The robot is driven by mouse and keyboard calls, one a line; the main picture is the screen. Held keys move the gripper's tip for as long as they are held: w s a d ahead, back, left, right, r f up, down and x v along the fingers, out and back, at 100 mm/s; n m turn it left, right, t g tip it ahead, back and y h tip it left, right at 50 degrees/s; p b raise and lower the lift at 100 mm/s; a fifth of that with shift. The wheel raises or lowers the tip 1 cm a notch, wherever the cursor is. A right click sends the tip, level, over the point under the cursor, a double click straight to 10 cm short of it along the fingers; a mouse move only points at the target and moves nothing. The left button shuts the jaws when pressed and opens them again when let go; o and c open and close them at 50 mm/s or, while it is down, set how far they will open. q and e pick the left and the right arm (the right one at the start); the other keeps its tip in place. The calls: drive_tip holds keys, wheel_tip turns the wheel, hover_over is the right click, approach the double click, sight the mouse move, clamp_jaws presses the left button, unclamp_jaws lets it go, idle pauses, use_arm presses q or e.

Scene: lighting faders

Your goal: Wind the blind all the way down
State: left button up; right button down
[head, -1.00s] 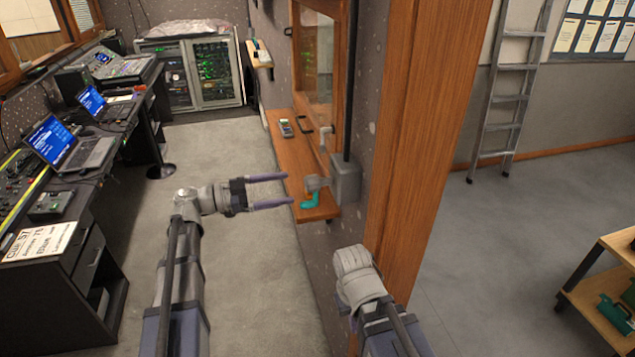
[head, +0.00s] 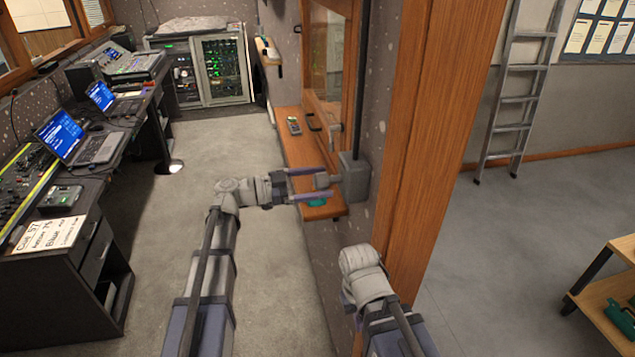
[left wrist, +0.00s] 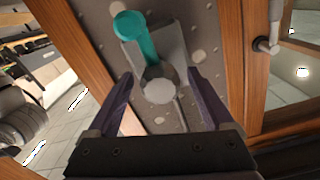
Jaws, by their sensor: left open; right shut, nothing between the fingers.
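A grey winder box (head: 355,178) is fixed to the wall beside the window. Its grey crank hub (left wrist: 158,91) points toward my left gripper (head: 318,183), and its teal handle (head: 317,202) hangs low, partly hidden behind the lower finger. In the left wrist view the teal handle (left wrist: 131,28) shows clear of the fingers. My left gripper is open, with one finger on each side of the hub; whether either touches it I cannot tell. My right gripper (head: 357,322) is shut and empty, low by the wood post, mostly hidden by its own wrist. The blind itself cannot be made out.
A wooden sill (head: 296,150) with a small handheld device (head: 294,126) runs under the window (head: 325,60). A thick wood post (head: 430,120) stands right of the winder. A desk with laptops (head: 85,140) lines the left. The carpet (head: 215,145) between is clear.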

use_arm(q)
clamp_jaws()
idle(0.5)
idle(0.3)
